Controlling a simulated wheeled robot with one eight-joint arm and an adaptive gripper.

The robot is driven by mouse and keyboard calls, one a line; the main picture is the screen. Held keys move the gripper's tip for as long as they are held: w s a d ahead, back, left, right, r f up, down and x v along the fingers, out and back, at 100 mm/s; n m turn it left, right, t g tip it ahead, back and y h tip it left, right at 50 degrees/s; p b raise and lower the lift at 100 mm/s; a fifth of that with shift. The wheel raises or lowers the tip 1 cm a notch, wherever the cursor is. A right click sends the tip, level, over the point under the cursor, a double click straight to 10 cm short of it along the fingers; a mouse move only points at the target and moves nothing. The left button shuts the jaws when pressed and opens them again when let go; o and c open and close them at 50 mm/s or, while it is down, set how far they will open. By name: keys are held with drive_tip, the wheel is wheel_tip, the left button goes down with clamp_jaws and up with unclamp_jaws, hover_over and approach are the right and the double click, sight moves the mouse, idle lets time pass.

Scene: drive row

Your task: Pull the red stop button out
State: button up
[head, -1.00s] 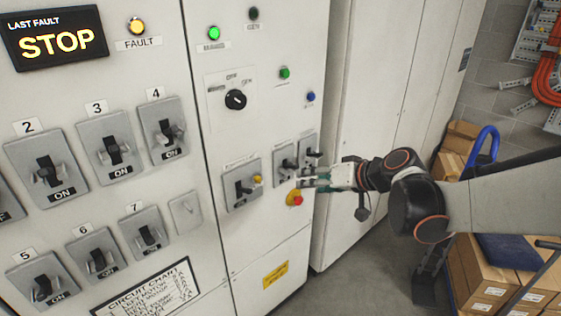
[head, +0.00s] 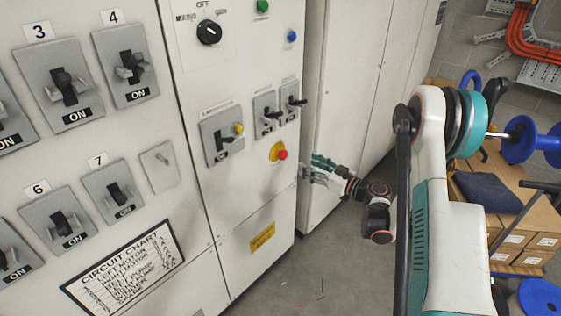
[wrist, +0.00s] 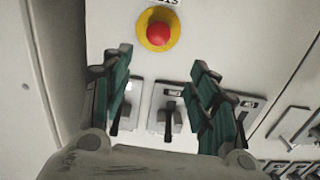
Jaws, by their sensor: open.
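The red stop button (head: 282,155) sits on a yellow round base (head: 274,152) low on the white cabinet panel, below the lever switches. My gripper (head: 312,168) is just right of and slightly below it in the head view, apart from it. In the wrist view the red button (wrist: 159,33) and its yellow ring (wrist: 144,40) lie beyond the fingertips, roughly centred between them. My gripper (wrist: 160,60) is open and empty, with its two green-padded fingers spread. The wrist view appears turned over, with the levers below the button.
A yellow label (head: 262,237) is below. Cardboard boxes (head: 510,235) stand at the right behind my arm. Grey floor is open in front of the cabinet.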

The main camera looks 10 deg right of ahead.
sight(286, 156)
drive_tip(key=shift+t, duration=0.3)
drive_tip(key=b+x, duration=0.1)
drive_tip(key=x, duration=0.3)
drive_tip(key=f+b+x, duration=0.1)
drive_tip(key=x, duration=0.4)
drive_tip(key=f+b+x, duration=0.1)
drive_tip(key=x, duration=0.3)
drive_tip(key=shift+w+f, duration=0.15)
drive_tip(key=shift+w, duration=0.15)
drive_tip(key=shift+d, duration=0.1)
drive_tip(key=shift+c, duration=0.3)
